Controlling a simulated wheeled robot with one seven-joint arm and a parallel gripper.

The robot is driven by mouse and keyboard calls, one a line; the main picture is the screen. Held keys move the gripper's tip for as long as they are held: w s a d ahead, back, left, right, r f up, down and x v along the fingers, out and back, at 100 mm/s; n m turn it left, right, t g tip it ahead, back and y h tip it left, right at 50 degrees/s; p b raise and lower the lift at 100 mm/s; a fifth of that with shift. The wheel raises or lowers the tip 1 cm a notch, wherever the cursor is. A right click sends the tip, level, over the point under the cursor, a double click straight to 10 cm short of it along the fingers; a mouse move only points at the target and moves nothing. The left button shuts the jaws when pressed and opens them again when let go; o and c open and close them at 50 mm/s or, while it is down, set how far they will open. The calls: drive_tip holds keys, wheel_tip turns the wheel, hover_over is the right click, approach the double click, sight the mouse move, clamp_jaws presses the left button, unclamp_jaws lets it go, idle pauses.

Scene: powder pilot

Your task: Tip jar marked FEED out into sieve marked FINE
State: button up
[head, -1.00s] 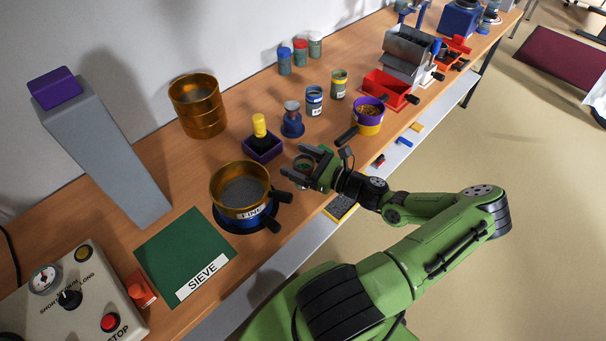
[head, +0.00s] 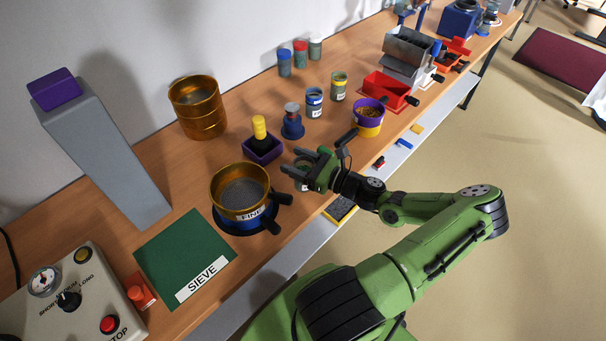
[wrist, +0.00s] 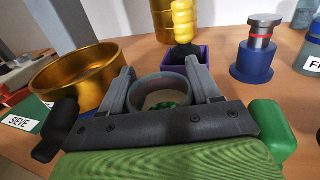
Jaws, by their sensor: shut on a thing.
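The sieve marked FINE (head: 245,214) is a brass ring on a dark blue base with black clamps. Grey powder covers its mesh; its brass wall also shows in the wrist view (wrist: 75,78). My gripper (head: 305,173) is shut on a small open jar (wrist: 160,88), just right of the sieve and apart from it. The jar is greyish and see-through, with a little pale matter and green seen inside. Its label is hidden, so I cannot read whether it is FEED.
A purple box (head: 263,149) with a yellow-handled brush stands behind the gripper. A stack of brass sieves (head: 198,107), a blue-based weight (head: 292,123) and a blue-banded jar (head: 314,101) stand further back. A green SIEVE mat (head: 183,255) lies bare in front left.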

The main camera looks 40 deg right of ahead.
drive_tip(key=shift+c, duration=1)
drive_tip(key=shift+r+p, duration=2.5)
drive_tip(key=shift+p, duration=0.15)
